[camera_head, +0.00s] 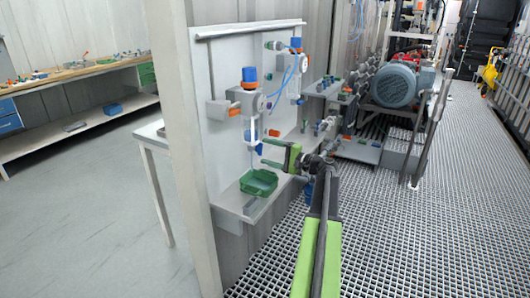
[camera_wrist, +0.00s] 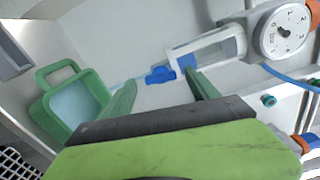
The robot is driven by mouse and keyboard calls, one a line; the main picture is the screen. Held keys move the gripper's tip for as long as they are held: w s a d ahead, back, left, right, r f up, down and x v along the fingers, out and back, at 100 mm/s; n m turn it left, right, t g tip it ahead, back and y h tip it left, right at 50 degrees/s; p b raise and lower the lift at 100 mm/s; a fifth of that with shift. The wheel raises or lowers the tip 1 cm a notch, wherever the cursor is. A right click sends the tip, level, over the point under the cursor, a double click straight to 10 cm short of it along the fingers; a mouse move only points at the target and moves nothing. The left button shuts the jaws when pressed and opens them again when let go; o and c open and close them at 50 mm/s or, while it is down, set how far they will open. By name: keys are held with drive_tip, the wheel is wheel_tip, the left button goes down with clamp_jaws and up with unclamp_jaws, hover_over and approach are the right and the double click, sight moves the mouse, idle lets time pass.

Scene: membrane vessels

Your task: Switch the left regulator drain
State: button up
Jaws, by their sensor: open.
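The left regulator (camera_head: 249,98) hangs on the white panel, with a blue cap on top, orange ends and a round gauge (camera_wrist: 285,30). Its pale clear bowl (camera_wrist: 212,46) hangs below it. The blue drain (camera_wrist: 160,75) is at the bowl's lower end; it is small in the head view (camera_head: 259,149). My green gripper (camera_head: 262,153) is open and points left at the panel. In the wrist view the drain shows between the two green fingertips (camera_wrist: 160,78), a little beyond them. I cannot tell whether either finger touches it.
A green tray (camera_head: 258,183) sits on the ledge below, left of my gripper in the wrist view (camera_wrist: 72,96). A second regulator (camera_head: 292,75) with blue tubing is further back on the panel. A motor (camera_head: 392,85) stands beyond. Grated floor lies to the right.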

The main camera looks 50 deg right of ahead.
drive_tip(key=v, duration=1.5)
drive_tip(key=shift+s, duration=0.4)
